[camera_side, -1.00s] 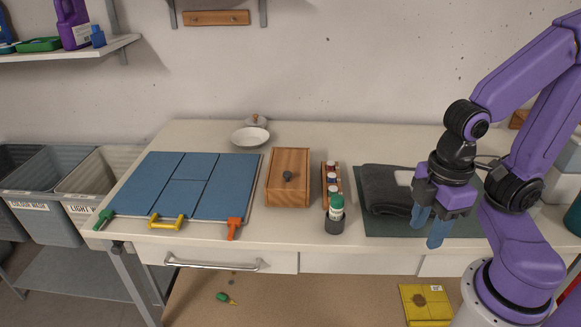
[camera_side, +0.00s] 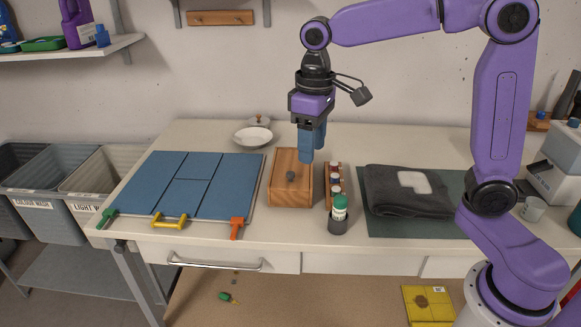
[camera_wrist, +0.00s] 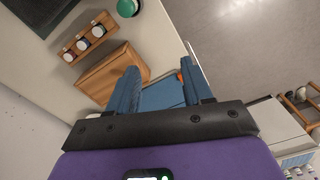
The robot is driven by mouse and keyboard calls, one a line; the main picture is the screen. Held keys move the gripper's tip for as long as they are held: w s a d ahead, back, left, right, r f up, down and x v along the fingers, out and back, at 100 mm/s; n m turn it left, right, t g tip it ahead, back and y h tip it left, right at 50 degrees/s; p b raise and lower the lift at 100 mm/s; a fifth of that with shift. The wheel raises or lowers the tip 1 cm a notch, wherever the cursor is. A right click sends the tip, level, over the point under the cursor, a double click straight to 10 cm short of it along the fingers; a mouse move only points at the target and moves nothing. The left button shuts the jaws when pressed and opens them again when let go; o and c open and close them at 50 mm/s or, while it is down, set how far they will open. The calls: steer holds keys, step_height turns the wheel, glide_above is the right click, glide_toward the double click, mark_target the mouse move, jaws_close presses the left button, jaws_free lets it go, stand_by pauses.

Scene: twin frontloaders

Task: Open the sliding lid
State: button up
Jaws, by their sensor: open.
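The wooden box (camera_side: 291,188) stands on the worktop, its flat wooden lid lying shut on top. The knob cannot be made out there.
A rack of small bottles (camera_side: 334,180) and a green-capped bottle (camera_side: 339,208) stand close right of the box. A blue panelled board (camera_side: 190,185) lies close on its left. A bowl (camera_side: 253,137) is behind. A grey towel (camera_side: 405,190) lies further right.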

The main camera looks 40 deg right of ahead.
mark_target(290, 173)
steer(key=w+d+r+m, duration=0.1)
steer(key=w+d+m, duration=0.15)
steer(key=w, duration=0.35)
steer(key=w+d+r+m, duration=0.2)
steer(key=w+d, duration=0.1)
steer(key=w, duration=0.4)
steer(key=f, duration=1.7)
steer(key=shift+s+d+f, duration=0.1)
steer(key=shift+s+f, duration=0.1)
steer(key=shift+f, duration=0.15)
